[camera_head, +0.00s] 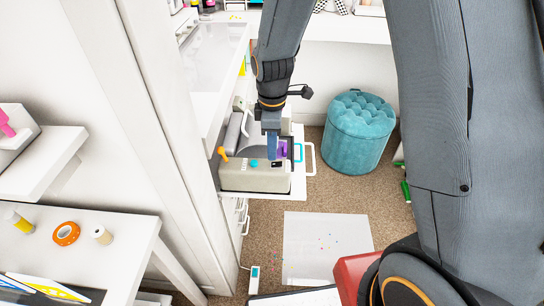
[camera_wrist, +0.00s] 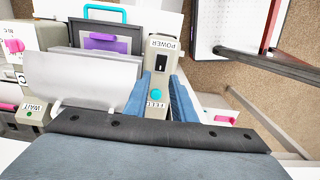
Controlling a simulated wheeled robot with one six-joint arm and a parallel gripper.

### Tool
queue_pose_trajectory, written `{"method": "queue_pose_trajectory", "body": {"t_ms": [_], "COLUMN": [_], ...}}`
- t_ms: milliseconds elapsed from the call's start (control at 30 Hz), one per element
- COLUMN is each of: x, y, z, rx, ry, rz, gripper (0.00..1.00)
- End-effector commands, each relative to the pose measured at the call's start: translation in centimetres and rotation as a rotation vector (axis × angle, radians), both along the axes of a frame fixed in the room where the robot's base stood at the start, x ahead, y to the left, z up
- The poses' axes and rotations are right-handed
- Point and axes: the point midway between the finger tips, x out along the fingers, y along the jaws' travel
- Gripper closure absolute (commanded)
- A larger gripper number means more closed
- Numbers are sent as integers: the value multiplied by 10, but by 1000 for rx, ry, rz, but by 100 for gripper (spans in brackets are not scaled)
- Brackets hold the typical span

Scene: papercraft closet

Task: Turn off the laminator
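The laminator (camera_head: 250,180) is a cream machine on a white pull-out shelf below the counter. In the wrist view its end panel has a POWER label over a black rocker switch (camera_wrist: 161,63), with a round teal button (camera_wrist: 156,95) and a FEED label below. The switch also shows in the head view (camera_head: 277,164). My gripper (camera_head: 272,157) points down above that end. In the wrist view my gripper (camera_wrist: 161,78) is open and empty, its blue fingers either side of the panel strip, the switch just beyond the tips. I cannot tell whether they touch or which way the switch is set.
A grey plate (camera_wrist: 85,82) stands up beside the panel. A purple piece (camera_wrist: 107,44) and a teal handle (camera_wrist: 98,8) lie behind it. A teal pouf (camera_head: 358,130) stands at right. The white closet post (camera_head: 165,120) is close on the left. A pale sheet (camera_head: 325,245) lies on the floor.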

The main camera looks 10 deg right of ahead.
Motion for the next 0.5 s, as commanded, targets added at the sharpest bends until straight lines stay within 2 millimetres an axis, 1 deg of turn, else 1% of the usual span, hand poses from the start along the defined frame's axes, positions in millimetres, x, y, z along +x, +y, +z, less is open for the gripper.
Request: {"method": "queue_pose_trajectory", "body": {"t_ms": [100,233,400,500], "x": [-1,-1,0,0], "y": [0,0,0,0], "z": [-17,-32,-44,-46], "rx": [0,-1,0,0], "ry": [3,2,0,-1], "rz": [-1,-2,-2,-3], "gripper": [77,77,77,77]}}
